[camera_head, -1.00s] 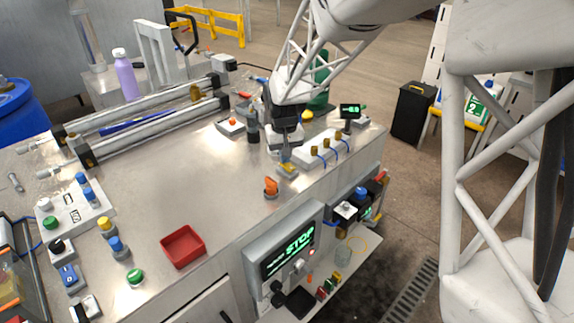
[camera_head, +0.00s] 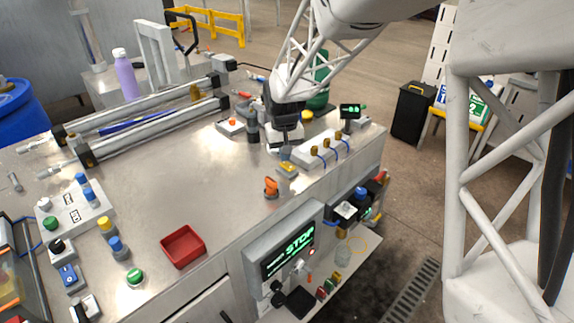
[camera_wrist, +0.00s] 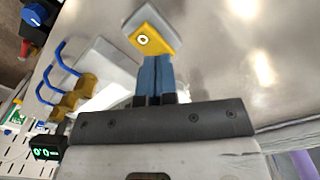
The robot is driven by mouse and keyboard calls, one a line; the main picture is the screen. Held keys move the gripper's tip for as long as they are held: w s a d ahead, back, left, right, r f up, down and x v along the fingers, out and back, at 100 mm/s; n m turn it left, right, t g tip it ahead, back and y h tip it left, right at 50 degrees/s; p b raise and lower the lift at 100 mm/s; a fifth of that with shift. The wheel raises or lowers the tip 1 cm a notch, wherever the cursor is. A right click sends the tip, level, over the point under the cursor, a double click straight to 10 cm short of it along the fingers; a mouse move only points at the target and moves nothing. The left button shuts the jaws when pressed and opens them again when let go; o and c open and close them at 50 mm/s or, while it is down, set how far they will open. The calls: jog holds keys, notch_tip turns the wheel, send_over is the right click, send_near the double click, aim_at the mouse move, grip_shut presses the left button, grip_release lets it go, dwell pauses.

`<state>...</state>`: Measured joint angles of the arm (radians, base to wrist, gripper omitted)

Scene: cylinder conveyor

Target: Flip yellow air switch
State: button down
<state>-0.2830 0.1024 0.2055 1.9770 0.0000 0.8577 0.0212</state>
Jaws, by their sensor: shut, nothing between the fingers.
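The yellow air switch (camera_head: 287,168) is a small block with a yellow top on a pale grey base, near the bench's right front edge. In the wrist view the yellow switch (camera_wrist: 148,40) shows its sloped yellow face with a white round mark, just beyond my fingertips. My gripper (camera_head: 285,154) is over the bench, right behind the switch. In the wrist view my gripper (camera_wrist: 155,62) has its blue fingers together with nothing between them. The fingertips are very close to the switch; I cannot tell whether they touch it.
A white manifold (camera_head: 316,149) with brass fittings and blue tubes stands right of the switch. An orange knob (camera_head: 271,187) stands just in front-left. A red tray (camera_head: 183,246) lies farther left. The bench middle is clear.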

jog(key=shift+r, duration=2.95)
jog(key=shift+s+d+r, duration=0.3)
jog(key=shift+s+d, duration=0.05)
jog(key=s+d+r+m+t, duration=0.1)
jog(key=s+d+r, duration=0.4)
jog(key=s, duration=0.4)
jog(key=s+d+r+m, duration=0.1)
jog(key=s+d+r, duration=0.1)
jog(key=s+d, duration=0.85)
jog(key=s, duration=0.6)
jog(key=s+d+f+m+t, duration=0.1)
jog(key=s+d, duration=0.2)
jog(key=s, duration=0.7)
jog(key=shift+s+d+f+t, duration=0.15)
jog(key=shift+d+f+t, duration=0.05)
jog(key=shift+t, duration=0.1)
